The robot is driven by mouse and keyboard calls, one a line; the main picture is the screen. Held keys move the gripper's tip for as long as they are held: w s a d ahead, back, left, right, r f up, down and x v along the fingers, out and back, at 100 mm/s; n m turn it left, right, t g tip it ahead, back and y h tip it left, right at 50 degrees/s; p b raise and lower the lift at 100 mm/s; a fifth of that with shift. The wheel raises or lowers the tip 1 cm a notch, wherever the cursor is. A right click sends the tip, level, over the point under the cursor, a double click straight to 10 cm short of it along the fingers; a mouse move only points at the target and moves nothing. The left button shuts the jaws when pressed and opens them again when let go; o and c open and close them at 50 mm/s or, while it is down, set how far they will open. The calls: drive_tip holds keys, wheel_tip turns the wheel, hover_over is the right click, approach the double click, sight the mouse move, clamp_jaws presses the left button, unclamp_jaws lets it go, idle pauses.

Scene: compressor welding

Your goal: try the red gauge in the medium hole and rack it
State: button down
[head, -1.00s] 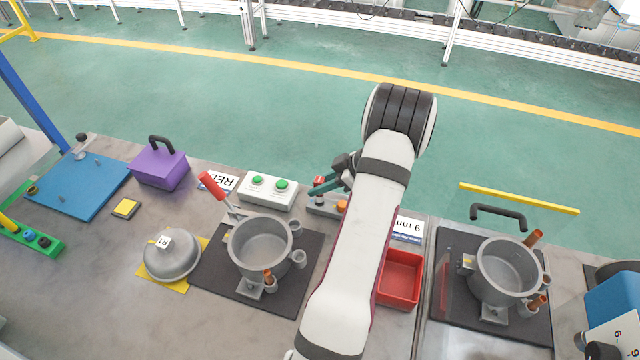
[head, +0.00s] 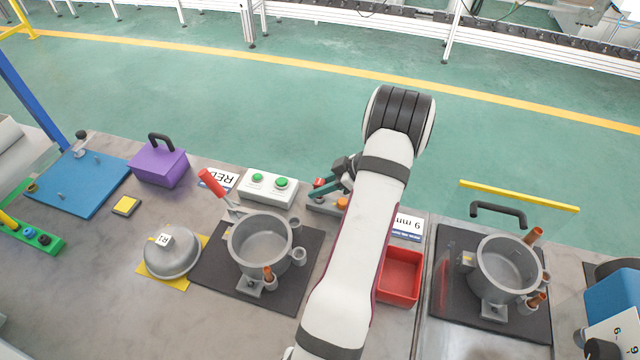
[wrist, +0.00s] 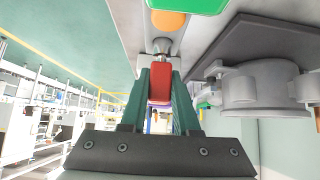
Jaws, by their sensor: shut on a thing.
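My gripper (wrist: 160,85) has teal fingers shut on the red gauge (wrist: 160,82). In the head view my gripper (head: 328,187) is above the left end of a grey block (head: 322,207), with the gauge's red end (head: 319,182) showing. In the wrist view a metal tip of the gauge points at the grey block (wrist: 165,45); I cannot tell whether it is in a hole or just above one. An orange piece (head: 342,203) sits on the block and also shows in the wrist view (wrist: 168,20). My arm hides the block's right part. I cannot make out the medium hole.
A white box with green buttons (head: 267,190) stands left of the block. A grey pot (head: 260,245) with a red-handled clamp (head: 211,182) is on a dark mat. A red bin (head: 400,277) and a "9 mm" label (head: 408,226) lie right of my arm.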

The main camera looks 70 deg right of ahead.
drive_tip(key=shift+f, duration=0.55)
drive_tip(key=c, duration=0.6)
unclamp_jaws()
drive_tip(key=v, duration=1.5)
drive_tip(key=shift+s+r, duration=0.3)
